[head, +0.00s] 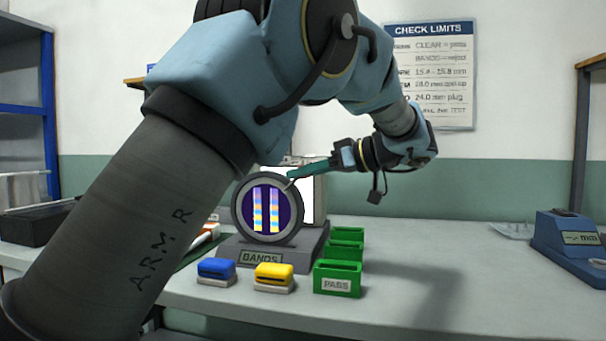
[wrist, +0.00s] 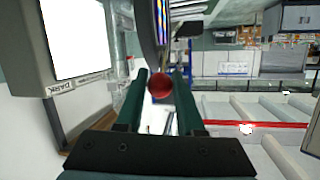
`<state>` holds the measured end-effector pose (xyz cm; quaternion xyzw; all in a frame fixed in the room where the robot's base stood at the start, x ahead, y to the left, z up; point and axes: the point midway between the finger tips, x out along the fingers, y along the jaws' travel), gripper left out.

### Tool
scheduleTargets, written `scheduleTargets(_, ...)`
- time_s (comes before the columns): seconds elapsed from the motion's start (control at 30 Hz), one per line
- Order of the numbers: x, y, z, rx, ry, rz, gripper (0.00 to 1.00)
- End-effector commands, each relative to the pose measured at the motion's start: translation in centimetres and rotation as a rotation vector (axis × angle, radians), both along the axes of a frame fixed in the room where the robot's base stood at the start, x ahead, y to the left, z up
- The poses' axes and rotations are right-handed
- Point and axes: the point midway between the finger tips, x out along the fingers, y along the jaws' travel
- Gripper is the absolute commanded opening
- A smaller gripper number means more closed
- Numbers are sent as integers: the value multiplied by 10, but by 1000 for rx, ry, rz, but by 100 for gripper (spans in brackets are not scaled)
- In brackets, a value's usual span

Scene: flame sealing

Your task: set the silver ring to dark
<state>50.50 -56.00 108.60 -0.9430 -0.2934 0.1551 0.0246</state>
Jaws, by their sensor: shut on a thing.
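The silver ring (head: 237,212) stands upright on a grey base, around a dark purple window with two brightly banded upright shapes. The plate on its base (head: 266,257) reads "BANDS". In the wrist view the ring (wrist: 147,38) is seen nearly edge-on. My gripper (head: 292,177) is at the ring's upper right edge. In the wrist view its green fingers (wrist: 163,92) are shut on a small red ball knob (wrist: 160,86) beside the ring. How the knob joins the ring is hidden.
A lit white panel (wrist: 80,35) stands behind the ring, with a "DARK" label (wrist: 60,88) on its frame. Blue (head: 216,271) and yellow (head: 274,277) blocks and several green holders (head: 337,280) sit in front.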

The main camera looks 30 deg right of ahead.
Motion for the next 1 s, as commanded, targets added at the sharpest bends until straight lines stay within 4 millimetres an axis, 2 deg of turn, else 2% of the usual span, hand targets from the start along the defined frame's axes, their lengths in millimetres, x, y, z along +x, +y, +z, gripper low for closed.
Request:
scheduleTargets(0.1,-1,-1,-2,0,5,-3,0)
scheduleTargets(0.13,-1,-1,-3,0,5,-3,38)
scheduleTargets(0.37,0,0,-1,0,3,-2,64)
scheduleTargets(0.4,0,0,-1,0,3,-1,66)
scheduleTargets(0.73,-4,-4,1,0,0,-2,66)
scheduleTargets(0.87,-19,-15,6,0,0,-4,66)
scheduleTargets(1.0,-41,-31,13,-1,0,-6,66)
